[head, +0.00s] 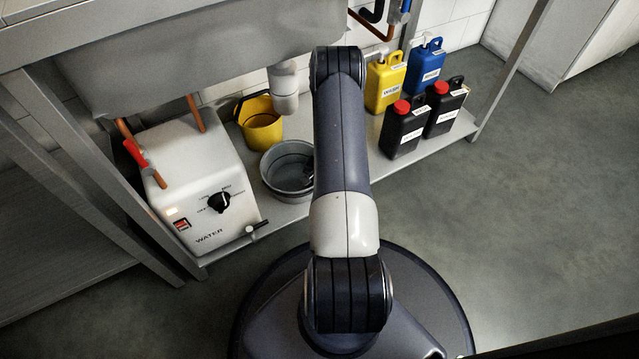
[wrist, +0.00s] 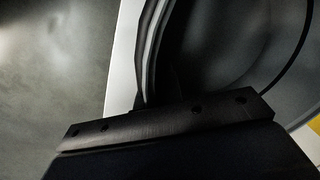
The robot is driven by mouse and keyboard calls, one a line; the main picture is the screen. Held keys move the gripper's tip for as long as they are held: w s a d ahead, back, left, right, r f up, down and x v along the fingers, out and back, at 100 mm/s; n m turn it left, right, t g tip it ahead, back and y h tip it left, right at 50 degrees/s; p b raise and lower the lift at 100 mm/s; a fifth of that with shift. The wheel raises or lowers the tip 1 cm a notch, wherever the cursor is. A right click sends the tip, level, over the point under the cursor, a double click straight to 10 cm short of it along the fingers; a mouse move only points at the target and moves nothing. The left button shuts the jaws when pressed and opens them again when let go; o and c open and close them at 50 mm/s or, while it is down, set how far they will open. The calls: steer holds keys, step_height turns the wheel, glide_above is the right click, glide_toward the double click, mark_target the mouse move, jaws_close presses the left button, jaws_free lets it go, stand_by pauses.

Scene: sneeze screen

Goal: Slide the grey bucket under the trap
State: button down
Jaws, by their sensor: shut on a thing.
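The grey bucket (head: 279,186) stands on the low shelf under the sink, near its front edge, left of my arm in the head view. The pale trap (head: 284,86) hangs from the sink behind it. My gripper (wrist: 158,100) is shut on the bucket's wall at the rim. In the wrist view the bucket's wall and dark inside (wrist: 225,60) fill the upper middle and right. In the head view my arm hides most of the gripper and the bucket's right side.
A yellow bucket (head: 261,128) stands behind the grey one, below and left of the trap. A white water heater (head: 196,180) is on the left. Yellow (head: 384,85), blue (head: 426,68) and black (head: 403,132) canisters stand right of my arm. A sink leg (head: 507,65) is farther right.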

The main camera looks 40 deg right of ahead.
steer(key=c, duration=1.5)
jaws_free()
steer(key=shift+r, duration=0.1)
step_height(320, 180, up, 10)
steer(key=s+p, duration=0.1)
steer(key=p, duration=0.3)
steer(key=shift+s+d+r, duration=0.2)
steer(key=shift+s+d, duration=0.15)
steer(key=shift+d, duration=0.1)
steer(key=f+b, duration=0.1)
steer(key=f, duration=0.2)
steer(key=w+f+b, duration=0.1)
steer(key=f, duration=0.3)
steer(key=a+f+b, duration=0.1)
steer(key=f+b, duration=0.1)
steer(key=f, duration=0.1)
steer(key=shift+w+f, duration=0.35)
steer(key=shift+d, duration=0.1)
